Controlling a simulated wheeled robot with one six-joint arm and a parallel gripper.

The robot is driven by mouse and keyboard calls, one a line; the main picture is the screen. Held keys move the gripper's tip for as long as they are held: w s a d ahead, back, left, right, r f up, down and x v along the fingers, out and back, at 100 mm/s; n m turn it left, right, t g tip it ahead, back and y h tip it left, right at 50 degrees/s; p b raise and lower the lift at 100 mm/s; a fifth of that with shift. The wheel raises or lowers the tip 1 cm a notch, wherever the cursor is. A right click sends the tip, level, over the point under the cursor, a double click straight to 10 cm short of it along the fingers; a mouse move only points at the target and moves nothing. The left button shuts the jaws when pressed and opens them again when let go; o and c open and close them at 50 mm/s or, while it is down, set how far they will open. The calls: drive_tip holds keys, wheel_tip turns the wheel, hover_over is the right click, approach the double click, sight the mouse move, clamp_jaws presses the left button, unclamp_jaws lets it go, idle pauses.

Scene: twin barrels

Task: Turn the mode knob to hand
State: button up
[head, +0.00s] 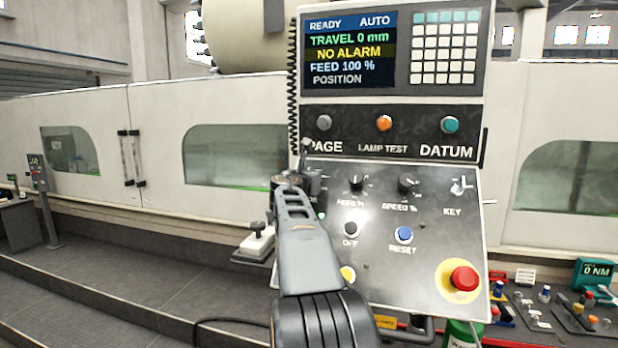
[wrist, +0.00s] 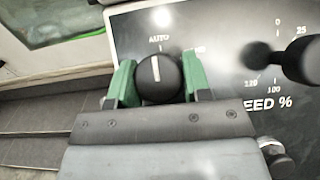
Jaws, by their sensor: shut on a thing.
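The mode knob (wrist: 158,78) is a round black knob with a white pointer line, seen in the wrist view. The line points nearly straight up, towards the AUTO label. Another label right of it is partly covered, and I cannot read it fully. My gripper (wrist: 154,82) has its two green fingers closed on the left and right sides of the knob. In the head view my gripper (head: 291,181) is at the panel's left edge, and my arm hides much of that area. The display (head: 348,50) reads READY, AUTO and NO ALARM.
The feed knob (wrist: 298,60) stands out close to the right of my gripper. The speed knob (head: 407,183), the OFF button (head: 351,229), the blue reset button (head: 403,234) and the red emergency stop (head: 464,279) are on the same sloped panel. A coiled black cable (head: 293,90) hangs at the panel's left side.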

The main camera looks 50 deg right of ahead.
drive_tip(key=shift+c, duration=1.2)
drive_tip(key=shift+m, duration=0.3)
drive_tip(key=m+g+h, duration=0.1)
drive_tip(key=m+g, duration=0.2)
drive_tip(key=m, duration=0.2)
drive_tip(key=shift+w+r+g, duration=0.1)
drive_tip(key=shift+g, duration=0.2)
drive_tip(key=m+g+p, duration=0.2)
drive_tip(key=m+g, duration=0.1)
drive_tip(key=m, duration=0.1)
drive_tip(key=shift+r+m, duration=0.1)
drive_tip(key=shift+m, duration=0.2)
drive_tip(key=shift+m+g+y+p, duration=0.75)
drive_tip(key=shift+m+g, duration=0.75)
drive_tip(key=shift+m, duration=1.2)
drive_tip(key=o, duration=0.9)
